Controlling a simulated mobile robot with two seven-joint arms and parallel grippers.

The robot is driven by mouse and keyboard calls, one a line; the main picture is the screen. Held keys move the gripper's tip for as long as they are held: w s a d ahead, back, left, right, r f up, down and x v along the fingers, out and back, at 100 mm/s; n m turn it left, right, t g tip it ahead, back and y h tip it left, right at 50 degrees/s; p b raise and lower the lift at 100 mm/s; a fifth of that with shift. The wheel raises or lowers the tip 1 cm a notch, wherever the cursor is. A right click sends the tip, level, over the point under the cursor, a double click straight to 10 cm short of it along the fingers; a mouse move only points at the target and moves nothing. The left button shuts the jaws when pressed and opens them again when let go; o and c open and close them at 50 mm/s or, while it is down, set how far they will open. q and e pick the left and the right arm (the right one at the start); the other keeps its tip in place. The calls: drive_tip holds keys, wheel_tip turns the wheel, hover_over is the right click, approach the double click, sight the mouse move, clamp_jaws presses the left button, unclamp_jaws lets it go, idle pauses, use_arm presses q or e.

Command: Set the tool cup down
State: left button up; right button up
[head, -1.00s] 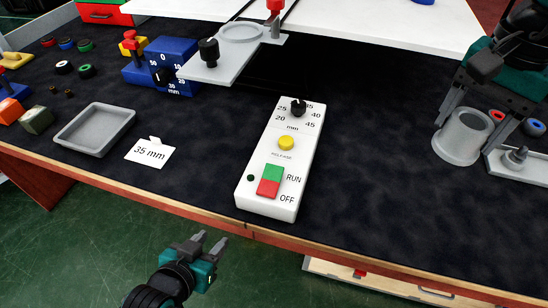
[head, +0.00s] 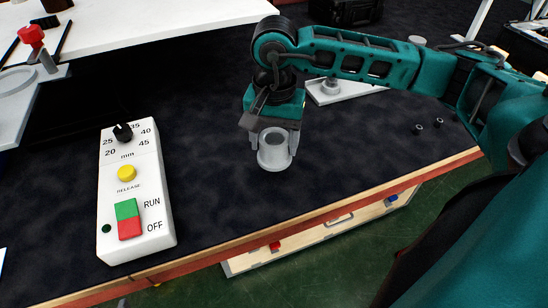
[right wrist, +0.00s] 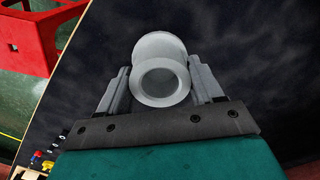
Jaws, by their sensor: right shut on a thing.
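The tool cup (head: 274,158) is a light grey, round, hollow cup with a wider foot. It is upright at the dark work surface (head: 215,200), right of the white control box. My right gripper (head: 275,137) points down from above with its two fingers on either side of the cup, shut on it. The right wrist view shows the cup (right wrist: 160,82) between both fingers, its round mouth facing the camera. I cannot tell whether its foot touches the surface. My left gripper is not in view.
The white control box (head: 135,200) with a yellow button and green and red switches stands at left. A pale plate with a knob (head: 345,92) lies behind the cup. Two small dark pegs (head: 428,125) are at right. The front wooden edge (head: 330,208) is near; dark surface between is bare.

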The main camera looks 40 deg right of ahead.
sight(274, 157)
wheel_tip(274, 157, down, 5)
drive_tip(key=shift+r+b, duration=0.15)
drive_tip(key=shift+b, duration=0.15)
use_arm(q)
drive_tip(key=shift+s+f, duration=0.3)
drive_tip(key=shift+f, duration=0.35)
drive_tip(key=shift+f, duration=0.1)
use_arm(e)
drive_tip(key=shift+f, duration=0.2)
drive_tip(key=o, duration=1.2)
